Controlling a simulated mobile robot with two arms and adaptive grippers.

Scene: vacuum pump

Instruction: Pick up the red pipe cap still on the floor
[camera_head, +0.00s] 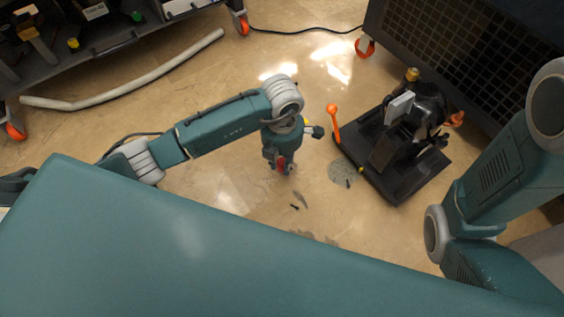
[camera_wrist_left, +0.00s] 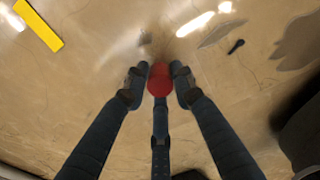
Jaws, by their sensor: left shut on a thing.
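The red pipe cap (camera_wrist_left: 160,78) is between the fingertips of my left gripper (camera_wrist_left: 160,85) in the left wrist view. The fingers are shut on its two sides. In the head view my left gripper (camera_head: 281,166) points down close to the floor, and a bit of the red cap (camera_head: 281,161) shows at its fingers. Whether the cap still touches the floor I cannot tell. My right arm shows at the right of the head view, but its gripper is out of the picture.
A vacuum pump on a black base (camera_head: 420,180) stands right of my left gripper, with an orange handle (camera_head: 333,122) beside it. A small dark bolt (camera_head: 295,207) and stains lie on the floor. A pale hose (camera_head: 130,85) lies before the cart at upper left. A wheeled dark cabinet (camera_head: 450,50) stands behind.

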